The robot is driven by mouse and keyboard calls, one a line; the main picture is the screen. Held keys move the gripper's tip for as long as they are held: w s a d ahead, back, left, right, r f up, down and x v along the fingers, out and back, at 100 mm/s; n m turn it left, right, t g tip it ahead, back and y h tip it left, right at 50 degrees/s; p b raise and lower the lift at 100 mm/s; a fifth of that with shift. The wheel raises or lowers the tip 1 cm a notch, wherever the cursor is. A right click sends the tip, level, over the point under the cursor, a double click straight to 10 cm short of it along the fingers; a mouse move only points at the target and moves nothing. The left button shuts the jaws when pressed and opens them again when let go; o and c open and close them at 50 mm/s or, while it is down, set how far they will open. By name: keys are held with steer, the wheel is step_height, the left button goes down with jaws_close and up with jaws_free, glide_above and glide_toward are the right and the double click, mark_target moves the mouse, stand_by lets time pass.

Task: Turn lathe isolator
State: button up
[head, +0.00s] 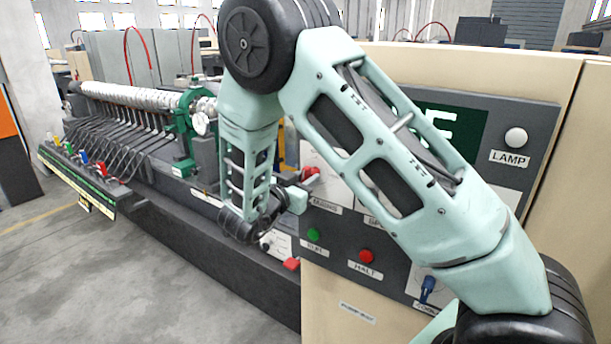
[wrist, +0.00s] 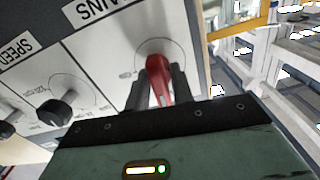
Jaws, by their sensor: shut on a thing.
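The lathe isolator is a red rotary handle (wrist: 157,63) on a white panel, under a label that ends in "AINS". It also shows in the head view as a small red knob (head: 311,172), partly hidden by my gripper. My gripper (wrist: 160,88) has a dark finger on each side of the handle and is shut on it. In the head view my gripper (head: 297,178) is at the panel's left edge, mostly hidden by my arm. The handle points toward the gripper in the wrist view.
The dark control panel has a green button (head: 314,235), a red HALT button (head: 366,256), a blue switch (head: 427,290) and a lamp (head: 516,137). A black SPEED-side knob (wrist: 66,108) sits left of the handle. The floor at left is clear.

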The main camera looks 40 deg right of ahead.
steer(key=shift+n, duration=0.6)
steer(key=shift+f, duration=0.1)
steer(key=o, duration=0.8)
steer(key=shift+a, duration=0.1)
steer(key=shift+b+v, duration=3.35)
steer(key=shift+v, duration=5.35)
